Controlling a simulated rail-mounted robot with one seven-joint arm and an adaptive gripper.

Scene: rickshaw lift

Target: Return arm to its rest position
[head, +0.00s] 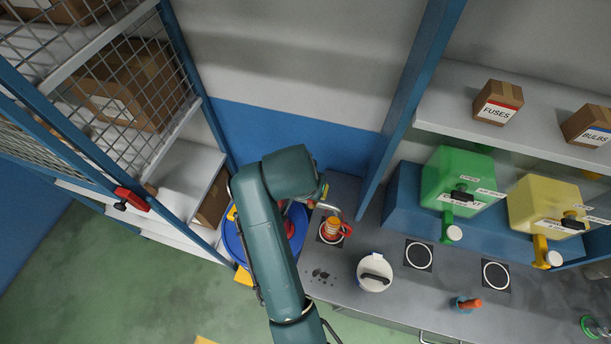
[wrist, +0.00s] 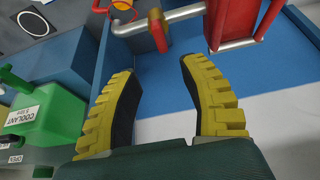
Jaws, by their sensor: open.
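My arm (head: 275,230) is dark green and reaches up from the bottom of the head view, bending at the top over a blue round container (head: 234,240). My gripper (wrist: 160,75) shows in the wrist view with its two yellow, black-padded fingers wide apart. Nothing is between the fingers. In the head view the gripper is mostly hidden by my arm. A red and orange item with a metal spout (head: 332,229) stands on the bench just right of my arm. Red and metal tubing (wrist: 160,20) shows beyond the fingertips in the wrist view, apart from them.
A caged blue-framed shelf (head: 190,75) with cartons stands left. Green (head: 458,180) and yellow (head: 548,205) canisters sit on a blue stand at right, below a shelf (head: 450,115) with boxes. Green floor is open at lower left.

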